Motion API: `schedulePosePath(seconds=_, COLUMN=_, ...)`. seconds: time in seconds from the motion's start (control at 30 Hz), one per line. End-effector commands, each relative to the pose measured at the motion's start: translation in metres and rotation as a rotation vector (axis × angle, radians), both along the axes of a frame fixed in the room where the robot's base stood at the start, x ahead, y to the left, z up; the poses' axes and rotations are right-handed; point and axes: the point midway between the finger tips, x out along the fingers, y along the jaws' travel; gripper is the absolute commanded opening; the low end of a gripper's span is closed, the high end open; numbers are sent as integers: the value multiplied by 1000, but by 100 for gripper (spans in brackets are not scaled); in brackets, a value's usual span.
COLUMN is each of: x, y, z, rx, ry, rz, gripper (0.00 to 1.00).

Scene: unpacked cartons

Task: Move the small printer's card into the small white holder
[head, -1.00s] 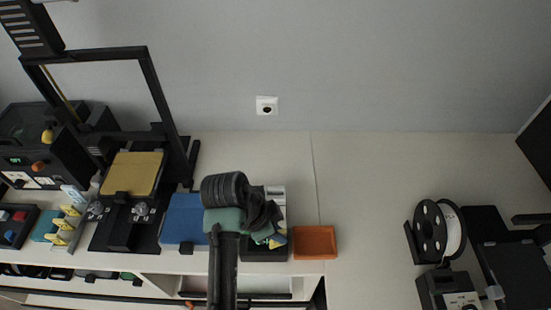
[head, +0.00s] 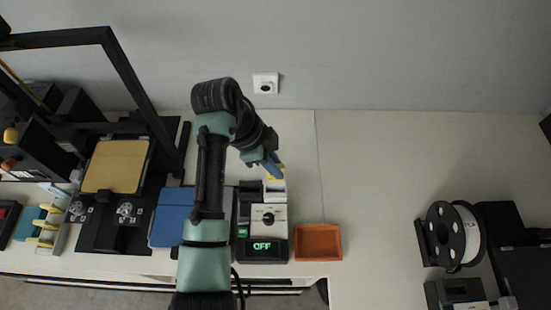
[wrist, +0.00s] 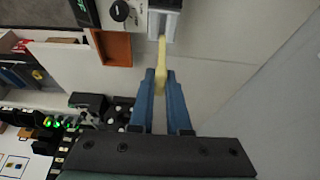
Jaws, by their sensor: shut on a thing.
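My gripper (wrist: 160,85) is shut on a yellow card (wrist: 161,54), held between its two blue fingers in the wrist view. The small white holder (wrist: 165,23) is just beyond the card. The card's far end meets or overlaps the holder's near edge; I cannot tell whether it is inside. In the head view my gripper (head: 273,165) is at the back of the small machine (head: 268,218), whose display reads OFF. The holder (head: 275,191) shows there as a pale block at the machine's back right, partly hidden by the card and fingers.
An orange tray (head: 318,243) stands right of the small machine, and a blue pad (head: 172,218) left of it. A large printer with a gold bed (head: 116,166) and a rack of yellow pieces (head: 48,228) stand further left. Bare tabletop (head: 365,185) lies to the right.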

Motion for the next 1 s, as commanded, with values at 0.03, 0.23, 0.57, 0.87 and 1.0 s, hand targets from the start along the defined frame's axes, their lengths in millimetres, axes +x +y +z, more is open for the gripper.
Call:
schedulePosePath(seconds=0.03, x=0, y=0, z=-8, rx=0, ry=0, rz=1, gripper=0)
schedulePosePath(seconds=0.23, x=0, y=0, z=-28, rx=0, ry=0, rz=1, gripper=0)
schedulePosePath(seconds=0.57, x=0, y=0, z=-34, rx=0, ry=0, rz=0, gripper=0)
schedulePosePath(seconds=0.87, x=0, y=0, z=-42, rx=0, ry=1, rz=1, gripper=0)
schedulePosePath(seconds=1.0, x=0, y=0, z=-46, rx=0, ry=1, rz=1, gripper=0)
